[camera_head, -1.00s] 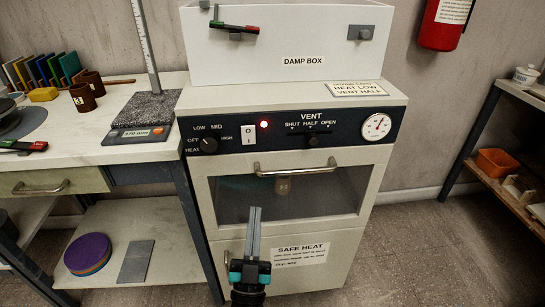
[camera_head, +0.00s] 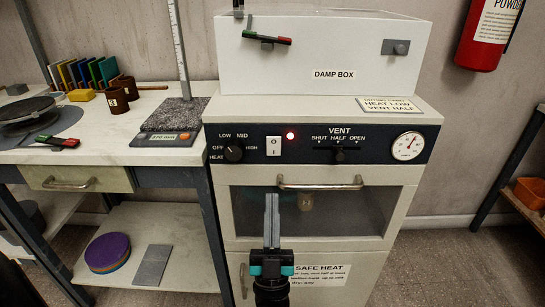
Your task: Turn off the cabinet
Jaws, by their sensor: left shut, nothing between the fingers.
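The cabinet (camera_head: 420,186) stands in front of me with a dark control panel across its top front. On the panel are a heat knob (camera_head: 233,154), a white rocker switch (camera_head: 273,147) marked O and I, a lit red lamp (camera_head: 290,136), a vent slider (camera_head: 339,155) and a round gauge (camera_head: 407,146). The glass door (camera_head: 340,212) is shut below its bar handle (camera_head: 320,185). My left gripper (camera_head: 271,198) is shut and empty, its fingers pointing up in front of the door, below the switch. My right gripper is not in view.
A white damp box (camera_head: 300,75) stands on the cabinet, beside a printed card (camera_head: 389,105). A workbench (camera_head: 100,142) with a scale (camera_head: 165,140) and cups stands to the left. A fire extinguisher (camera_head: 490,35) hangs at upper right. Floor right of the cabinet is clear.

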